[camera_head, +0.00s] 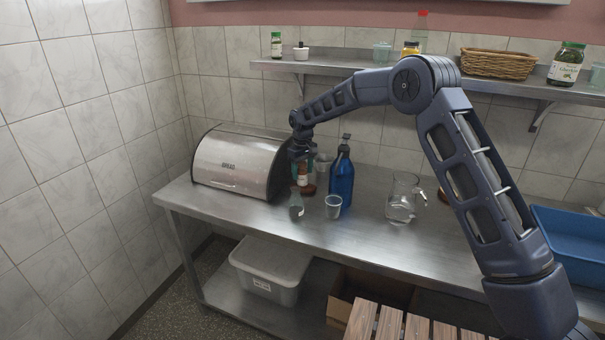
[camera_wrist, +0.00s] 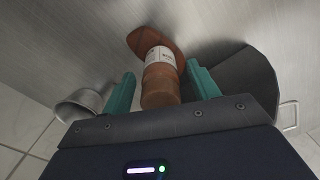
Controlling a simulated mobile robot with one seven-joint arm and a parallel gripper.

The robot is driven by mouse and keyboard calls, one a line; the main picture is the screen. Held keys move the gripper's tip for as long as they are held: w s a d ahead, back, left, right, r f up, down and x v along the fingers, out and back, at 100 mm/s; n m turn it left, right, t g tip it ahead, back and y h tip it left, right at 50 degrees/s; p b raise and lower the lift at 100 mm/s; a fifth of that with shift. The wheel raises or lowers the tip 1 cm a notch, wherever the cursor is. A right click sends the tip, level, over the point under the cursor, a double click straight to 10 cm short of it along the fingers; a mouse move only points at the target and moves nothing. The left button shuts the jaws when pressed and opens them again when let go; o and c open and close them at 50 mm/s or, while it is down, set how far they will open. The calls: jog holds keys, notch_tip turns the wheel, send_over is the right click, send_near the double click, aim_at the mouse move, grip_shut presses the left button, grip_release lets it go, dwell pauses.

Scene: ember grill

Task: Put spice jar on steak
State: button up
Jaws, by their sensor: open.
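The spice jar (camera_head: 302,175), brown with a white label, stands on the metal counter beside the bread box. In the wrist view the spice jar (camera_wrist: 160,75) lies between the two teal fingers of my gripper (camera_wrist: 160,90). The fingers are apart, with a small gap beside the jar. A flat brown piece, seemingly the steak (camera_wrist: 143,38), shows at the jar's far end; I cannot tell whether the jar rests on it or just above it. In the head view the steak (camera_head: 309,188) is a small brown patch at the jar's base. My gripper (camera_head: 301,155) is above, partly hiding the jar.
The bread box (camera_head: 232,165) stands close on the left. A blue bottle (camera_head: 342,180), a clear cup (camera_head: 333,208) and a greenish glass item (camera_head: 296,206) crowd the right and front. A glass pitcher (camera_head: 402,199) stands farther right. The counter's front strip is clear.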

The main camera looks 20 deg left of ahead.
notch_tip(320, 180, up, 11)
jog(key=shift+r, duration=0.1)
dwell(0.3)
jog(key=s+d+r+m+t, duration=0.15)
jog(key=d+r, duration=0.45)
jog(key=d, duration=0.7)
jog(key=d+r+m, duration=0.2)
jog(key=d+r, duration=0.4)
jog(key=d, duration=0.8)
jog(key=s+d+r+m+t, duration=0.15)
jog(key=d+r, duration=0.45)
jog(key=d, duration=0.7)
jog(key=s+d+f+m+t, duration=0.1)
jog(key=s+d+m, duration=0.2)
jog(key=s+d, duration=0.7)
jog(key=s+d+f+m, duration=0.1)
jog(key=s+d+m, duration=0.2)
jog(key=s+d, duration=0.75)
jog(key=s+d+f+m, duration=0.1)
jog(key=s+d+f, duration=0.3)
jog(key=s+d, duration=0.1)
jog(key=shift+s+d+f+m+t, duration=0.3)
jog(key=shift+d+f, duration=0.05)
jog(key=shift+d, duration=0.45)
